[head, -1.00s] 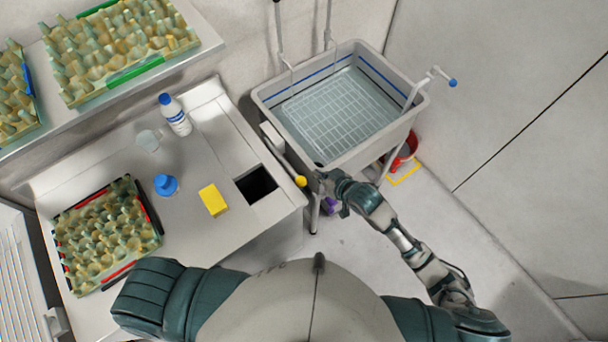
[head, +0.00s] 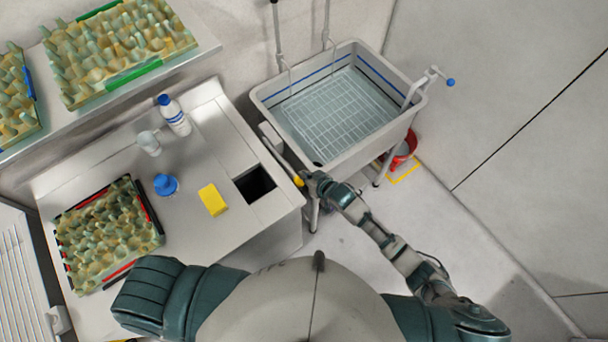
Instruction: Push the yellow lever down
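The yellow lever (head: 298,181) shows as a small yellow knob at the left front corner of the grey basin (head: 268,98), beside the counter's right edge. My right gripper (head: 313,184) is right at the knob, on its right side, and partly covers it. I cannot tell if they touch. The gripper's fingers are too small and hidden to show whether they are open or shut. My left gripper is out of view; only my left shoulder shows.
A red bucket (head: 401,154) stands behind the basin's right leg. The floor at right is clear.

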